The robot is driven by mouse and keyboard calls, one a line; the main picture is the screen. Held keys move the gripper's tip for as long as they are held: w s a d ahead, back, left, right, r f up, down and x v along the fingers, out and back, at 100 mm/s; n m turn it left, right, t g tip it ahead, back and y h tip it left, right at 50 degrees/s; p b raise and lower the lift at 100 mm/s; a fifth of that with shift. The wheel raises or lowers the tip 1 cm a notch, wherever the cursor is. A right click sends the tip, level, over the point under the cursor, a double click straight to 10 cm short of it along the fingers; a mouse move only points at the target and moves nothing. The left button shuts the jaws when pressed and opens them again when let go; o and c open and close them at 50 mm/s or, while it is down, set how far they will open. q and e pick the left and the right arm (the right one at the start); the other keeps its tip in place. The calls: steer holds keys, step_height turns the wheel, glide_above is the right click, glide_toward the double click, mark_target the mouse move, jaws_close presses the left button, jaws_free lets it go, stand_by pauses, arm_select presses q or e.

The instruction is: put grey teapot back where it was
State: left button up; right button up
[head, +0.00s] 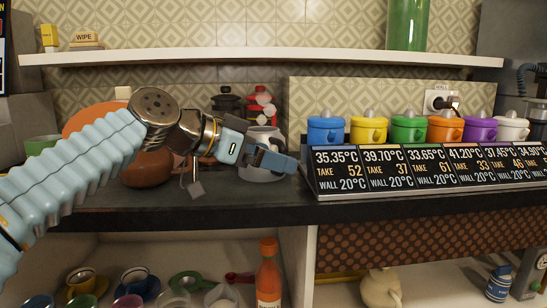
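A light grey pot (264,176), which looks like the grey teapot, stands or is held at the back of the dark counter, left of the display panel. My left gripper (283,160) is in front of it and covers its middle, so its handle and spout are hidden. I cannot tell whether the fingers are closed on it. A row of lidded pots in blue (325,130), yellow (368,130), green (408,130), orange (445,129), purple (480,129) and white (512,129) stands behind the panel. My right gripper is out of view.
The display panel (420,190) shows temperatures and fills the counter's right side. Dark and red pots (262,108) stand behind my gripper; a brown round vessel (146,170) is left. A white shelf (270,57) runs above. Cups and a red bottle (268,275) are below.

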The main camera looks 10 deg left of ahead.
arm_select(q)
steer(key=shift+v, duration=1.35)
steer(key=shift+f, duration=0.1)
